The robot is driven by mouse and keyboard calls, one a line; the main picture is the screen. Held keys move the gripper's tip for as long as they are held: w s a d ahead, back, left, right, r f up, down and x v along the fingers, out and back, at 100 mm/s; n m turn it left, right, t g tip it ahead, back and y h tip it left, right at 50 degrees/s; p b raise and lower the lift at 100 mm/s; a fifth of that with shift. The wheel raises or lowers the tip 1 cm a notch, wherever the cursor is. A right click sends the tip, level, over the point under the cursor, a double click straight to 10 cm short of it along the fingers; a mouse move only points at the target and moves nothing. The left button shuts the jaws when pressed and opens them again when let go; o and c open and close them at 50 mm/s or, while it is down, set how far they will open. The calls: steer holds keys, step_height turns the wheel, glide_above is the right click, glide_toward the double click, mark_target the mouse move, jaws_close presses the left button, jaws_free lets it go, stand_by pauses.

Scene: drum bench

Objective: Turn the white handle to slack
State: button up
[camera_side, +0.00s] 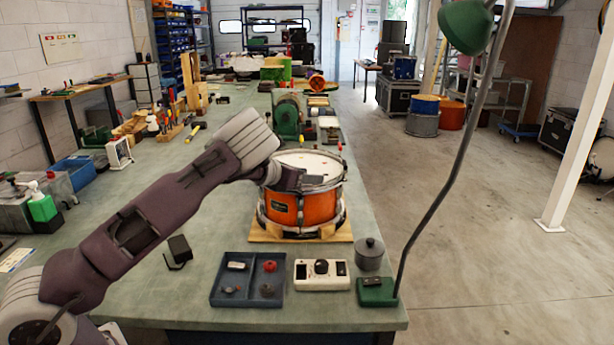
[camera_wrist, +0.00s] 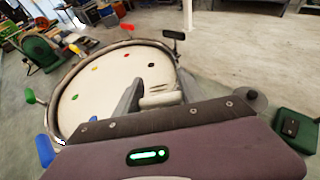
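The drum (camera_side: 300,207) has an orange shell and stands on a wooden base on the bench. Its pale head (camera_wrist: 105,85) bears coloured dots. Around its rim in the wrist view are a blue handle (camera_wrist: 44,150), a green handle (camera_wrist: 30,97), a red handle (camera_wrist: 127,27) and a black handle (camera_wrist: 173,35). My gripper (camera_wrist: 160,76) is at the near rim, its two fingers apart. A pale piece (camera_wrist: 160,96) lies between them, perhaps the white handle; contact is unclear. In the side view my gripper (camera_side: 314,181) is at the drum's front right and hides that spot.
In front of the drum are a blue-grey tray (camera_side: 218,291) with small parts, a white box with a black knob (camera_side: 307,284), a grey lidded pot (camera_side: 369,262) and a green lamp base (camera_side: 376,293). The lamp's pole rises to the right. A green machine (camera_side: 287,115) stands behind.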

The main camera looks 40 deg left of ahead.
steer(key=c, duration=0.4)
steer(key=shift+n+y, duration=0.3)
steer(key=shift+y, duration=0.1)
steer(key=n+y, duration=0.1)
steer(key=y, duration=0.1)
steer(key=n+y, duration=0.2)
steer(key=shift+a+n+g, duration=0.3)
steer(key=shift+a+g, duration=0.1)
steer(key=shift+s+a+r+n+g+y, duration=0.15)
steer(key=shift+n+g+y, duration=0.3)
steer(key=shift+n+y, duration=0.45)
steer(key=shift+s+a+f+n+g+y, duration=0.1)
steer(key=shift+a+n+g+y, duration=0.25)
steer(key=shift+n+y, duration=0.5)
steer(key=o, duration=1.3)
steer(key=shift+o, duration=0.2)
